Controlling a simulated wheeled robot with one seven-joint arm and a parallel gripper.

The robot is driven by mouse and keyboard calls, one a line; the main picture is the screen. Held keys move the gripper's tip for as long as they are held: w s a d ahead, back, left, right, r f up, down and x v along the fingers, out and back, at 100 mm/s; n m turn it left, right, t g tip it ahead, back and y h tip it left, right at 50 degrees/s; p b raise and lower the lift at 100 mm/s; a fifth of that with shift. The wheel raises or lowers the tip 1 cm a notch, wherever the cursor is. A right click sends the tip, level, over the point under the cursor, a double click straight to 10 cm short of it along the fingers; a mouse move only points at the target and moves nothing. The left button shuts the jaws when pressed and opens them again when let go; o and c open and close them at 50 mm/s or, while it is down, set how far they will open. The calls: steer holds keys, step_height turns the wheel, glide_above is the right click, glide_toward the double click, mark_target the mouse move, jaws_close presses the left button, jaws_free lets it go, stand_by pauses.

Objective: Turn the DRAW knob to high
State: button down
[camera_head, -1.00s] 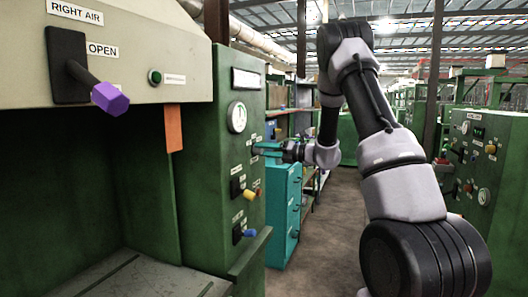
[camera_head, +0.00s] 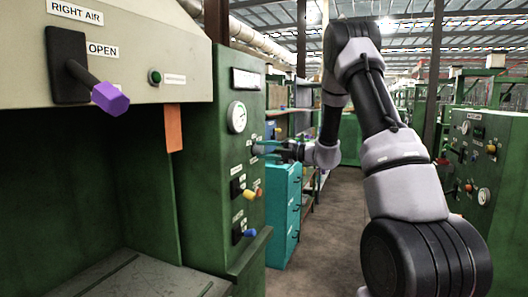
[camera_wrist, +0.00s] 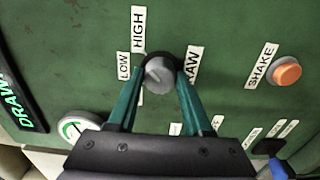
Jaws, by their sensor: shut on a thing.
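The DRAW knob (camera_wrist: 159,79) is a grey round knob with a dark base on the green panel, in the middle of the wrist view. LOW (camera_wrist: 124,66) and HIGH (camera_wrist: 138,29) labels lie to its upper left, and a partly covered DRAW label (camera_wrist: 194,66) lies to its right. A faint mark on the knob's face seems to point to the upper left; its exact setting is hard to tell. My gripper (camera_wrist: 160,70) has its two teal fingers shut on the knob's sides. In the head view my gripper (camera_head: 268,149) reaches the panel edge, and the knob is hard to make out.
An orange button (camera_wrist: 287,71) with a SHAKE label sits to the right in the wrist view. A gauge (camera_wrist: 78,128) is at lower left. In the head view, a purple-tipped lever (camera_head: 109,98), a yellow knob (camera_head: 249,195) and a blue knob (camera_head: 249,232) stick out from the machine.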

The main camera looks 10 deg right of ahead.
steer(key=shift+f, duration=0.1)
stand_by(0.4)
steer(key=shift+c, duration=1.6)
jaws_free()
steer(key=shift+s+d, duration=0.1)
steer(key=shift+d, duration=0.05)
steer(key=v, duration=1)
steer(key=shift+s+d, duration=0.2)
steer(key=shift+d, duration=0.05)
